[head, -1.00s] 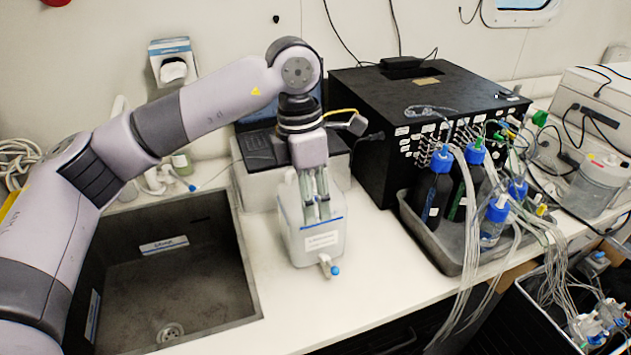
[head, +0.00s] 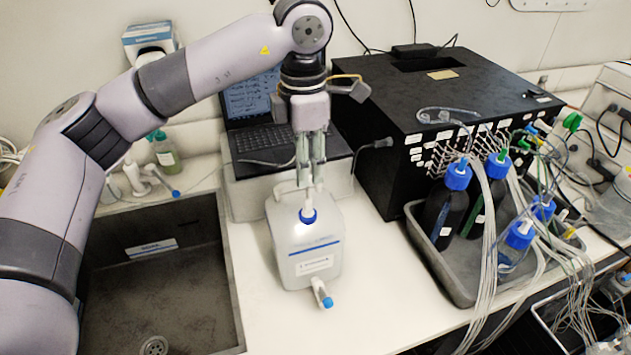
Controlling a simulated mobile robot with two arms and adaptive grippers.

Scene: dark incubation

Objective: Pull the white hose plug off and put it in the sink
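A white translucent jug (head: 303,245) with a blue line and a label stands on the bench right of the sink. A blue collar (head: 308,216) with a white plug-like piece (head: 308,204) sits at its top. My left gripper (head: 311,184) points down just above this piece. Its fingers are close together, with their tips near the piece; I cannot tell whether they touch or hold anything. The dark grey sink (head: 190,290) is to the left and has a label on its back wall. My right gripper is not in view.
A laptop (head: 262,140) sits on a white box behind the jug. A black instrument (head: 400,105) and a grey tray (head: 428,250) of blue-capped bottles with many tubes stand on the right. A spigot (head: 320,290) sticks out from the jug's front.

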